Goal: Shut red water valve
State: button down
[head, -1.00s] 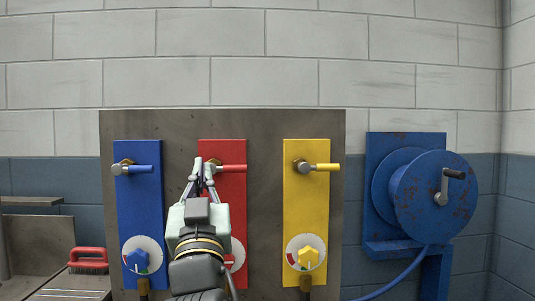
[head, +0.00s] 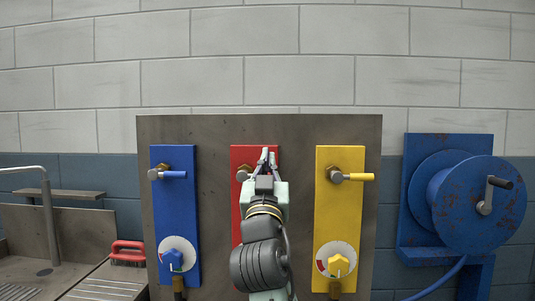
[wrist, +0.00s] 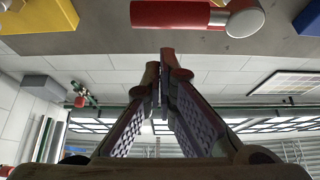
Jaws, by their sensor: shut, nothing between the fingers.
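The red valve panel (head: 240,160) stands between the blue and yellow ones in the head view, its lower part hidden by my arm. My gripper (head: 269,152) is in front of its upper right part, fingers together and empty. The silver hub of the red valve (head: 243,175) shows just left of my gripper; the handle is hidden there. In the wrist view the red handle (wrist: 170,14) lies level at the top, joined to the silver hub (wrist: 244,18). My fingertips (wrist: 160,55) show just below the handle in that picture; I cannot tell whether they touch it.
The blue panel (head: 160,212) with its blue handle (head: 174,174) is to the left. The yellow panel (head: 325,215) with its yellow handle (head: 360,177) is close on the right. A blue hose reel (head: 468,205) is farther right. A sink with a red-handled brush (head: 128,251) is at left.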

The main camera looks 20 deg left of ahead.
jog(key=shift+w+f, duration=0.1)
jog(key=shift+f, duration=0.65)
jog(key=shift+f, duration=0.15)
jog(key=shift+d+f+m+t+h+b, duration=0.1)
jog(key=shift+f+m+t+h+b, duration=0.15)
jog(key=shift+m+h, duration=0.35)
jog(key=shift+f+m+t+h+b, duration=0.1)
jog(key=shift+m+h+b, duration=0.3)
jog(key=shift+m, duration=0.4)
jog(key=a+f+m+g+h+b, duration=0.2)
jog(key=f+m+h+b, duration=0.1)
jog(key=m, duration=0.7)
jog(key=s+a+f+m+g+h+b, duration=0.1)
jog(key=a+f+m+g+h+b, duration=0.1)
jog(key=m+h, duration=0.4)
notch_tip(320, 180, down, 2)
jog(key=m+g+b, duration=0.1)
jog(key=m, duration=0.3)
jog(key=shift+f+g+b, duration=0.25)
jog(key=shift+g+b, duration=0.1)
jog(key=shift+b, duration=0.05)
jog(key=shift+s+a, duration=0.1)
